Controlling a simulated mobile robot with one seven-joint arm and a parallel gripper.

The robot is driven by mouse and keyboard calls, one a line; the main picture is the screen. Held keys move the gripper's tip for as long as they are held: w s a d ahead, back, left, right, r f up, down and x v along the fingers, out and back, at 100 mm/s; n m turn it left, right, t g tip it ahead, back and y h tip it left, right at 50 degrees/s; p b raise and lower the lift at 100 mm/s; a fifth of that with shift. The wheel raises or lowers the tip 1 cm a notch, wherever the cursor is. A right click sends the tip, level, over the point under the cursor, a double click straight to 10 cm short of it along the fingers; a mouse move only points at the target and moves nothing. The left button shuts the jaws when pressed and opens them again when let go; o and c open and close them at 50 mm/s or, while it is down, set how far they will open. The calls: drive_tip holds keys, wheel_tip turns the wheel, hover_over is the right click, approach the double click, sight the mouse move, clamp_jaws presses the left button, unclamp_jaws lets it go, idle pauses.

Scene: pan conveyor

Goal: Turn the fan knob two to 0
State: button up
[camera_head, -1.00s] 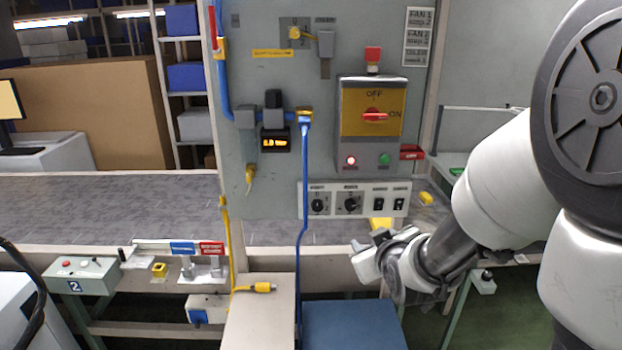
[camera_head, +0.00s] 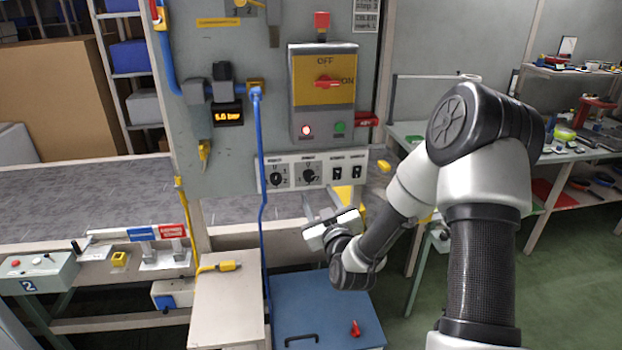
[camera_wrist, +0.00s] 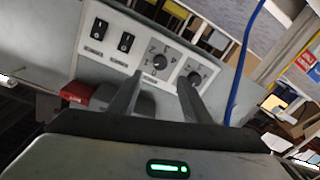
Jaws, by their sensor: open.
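Two black rotary knobs sit side by side on the white control panel (camera_head: 325,160): a left knob (camera_head: 277,178) and a right knob (camera_head: 309,176). Their labels are too small to read, so I cannot tell from the print which is fan knob two. My gripper (camera_head: 321,199) is open and empty just below the right knob, fingers pointing at the panel. In the wrist view, that knob (camera_wrist: 160,62) shows beyond the fingertips, between their lines. The other knob (camera_wrist: 194,77) is beside the other finger. Contact is not visible.
Two black rocker switches (camera_head: 347,172) are right of the knobs. A blue cable (camera_head: 263,215) hangs close to the left knob. Above is a yellow switch box (camera_head: 322,80) with a red handle. A blue chest (camera_head: 325,312) stands below my gripper.

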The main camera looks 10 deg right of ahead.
sight(309, 177)
drive_tip(key=w, duration=0.6)
drive_tip(key=w+p, duration=0.1)
drive_tip(key=w, duration=0.2)
drive_tip(key=shift+a, duration=0.3)
drive_tip(key=c, duration=1)
drive_tip(key=shift+c, duration=0.2)
drive_tip(key=shift+f+b, duration=0.1)
drive_tip(key=shift+b, duration=0.35)
